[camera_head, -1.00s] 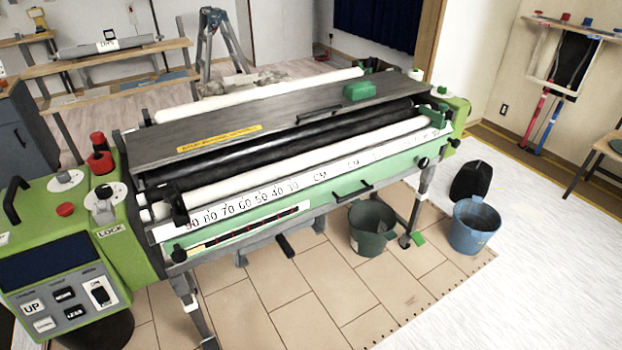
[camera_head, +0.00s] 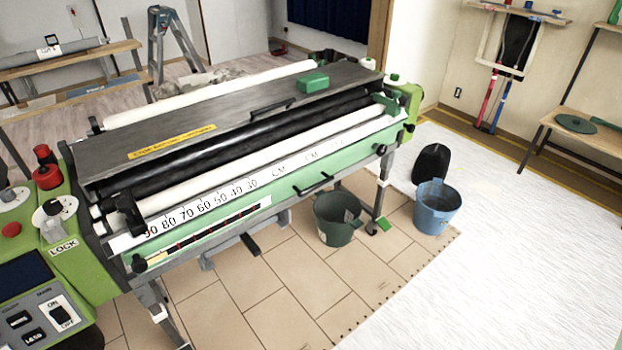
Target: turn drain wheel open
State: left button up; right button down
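The green wallpaper pasting machine (camera_head: 285,192) stretches from lower left to upper right in the head view. I cannot tell which part is the drain wheel. A small black knob (camera_head: 138,263) sits at the left end of its front, and another dark knob (camera_head: 409,128) sits at the right end. A black lever (camera_head: 250,243) sticks out below the front. A green bucket (camera_head: 337,224) stands on the floor under the machine's right half. Neither of my grippers is in view.
A blue bucket (camera_head: 436,208) and a black rounded object (camera_head: 431,164) stand beyond the machine's right end. White floor covering (camera_head: 500,270) lies open to the right. A wooden bench (camera_head: 580,133) stands far right.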

aim_at(380, 150)
jog(key=i+l, duration=0.15)
jog(key=l, duration=0.2)
jog(key=i+l+z, duration=0.1)
jog(key=l, duration=0.25)
jog(key=i+l, duration=0.15)
jog(key=l, duration=0.2)
jog(key=i+l+z, duration=0.1)
jog(key=l, duration=0.25)
jog(key=i, duration=0.05)
